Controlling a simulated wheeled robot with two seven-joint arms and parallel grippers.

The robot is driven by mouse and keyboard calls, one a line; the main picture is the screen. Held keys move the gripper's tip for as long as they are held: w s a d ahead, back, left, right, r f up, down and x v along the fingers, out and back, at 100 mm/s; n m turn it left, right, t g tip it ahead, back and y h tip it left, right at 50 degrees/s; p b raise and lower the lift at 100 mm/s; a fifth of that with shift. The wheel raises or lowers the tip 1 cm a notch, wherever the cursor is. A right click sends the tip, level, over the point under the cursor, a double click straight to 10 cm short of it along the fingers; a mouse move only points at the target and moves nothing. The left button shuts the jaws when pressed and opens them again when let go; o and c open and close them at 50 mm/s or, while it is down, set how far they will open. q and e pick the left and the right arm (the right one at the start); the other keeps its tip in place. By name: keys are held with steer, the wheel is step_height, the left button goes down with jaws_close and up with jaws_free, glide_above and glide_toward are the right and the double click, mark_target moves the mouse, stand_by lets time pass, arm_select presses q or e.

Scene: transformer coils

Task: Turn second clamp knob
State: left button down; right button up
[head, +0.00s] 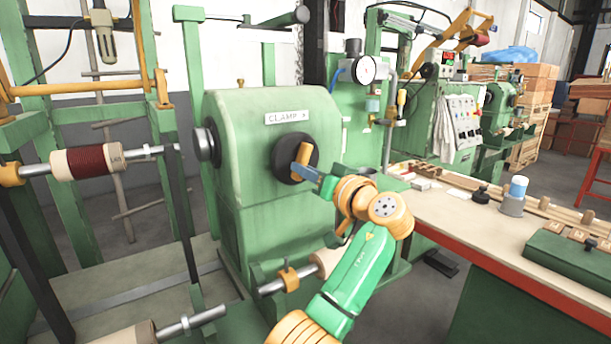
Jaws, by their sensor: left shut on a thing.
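A green machine housing (262,115) with a label (287,117) that reads "CLAMP" and a less clear letter stands in the middle of the head view. A round black clamp knob (283,150) with an orange bar handle (305,150) is on its front face, below the label. My left gripper (303,172) is at this knob, shut on its handle, with blue-grey fingers over the lower part of the bar. The wrist hides some of the housing to the right. My right gripper is not in view.
Another dark round part (206,145) sits on the housing's left side. A dark red coil (82,162) is on a shaft at the left. A workbench (470,215) with small parts lies at the right.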

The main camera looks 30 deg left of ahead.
arm_select(q)
steer(key=shift+w+d+f+n, duration=0.1)
steer(key=shift+n, duration=0.95)
steer(key=shift+w+n, duration=0.1)
steer(key=shift+n, duration=0.95)
steer(key=c, duration=0.8)
jaws_free()
steer(key=shift+o, duration=0.2)
steer(key=b+v, duration=0.2)
steer(key=v, duration=0.5)
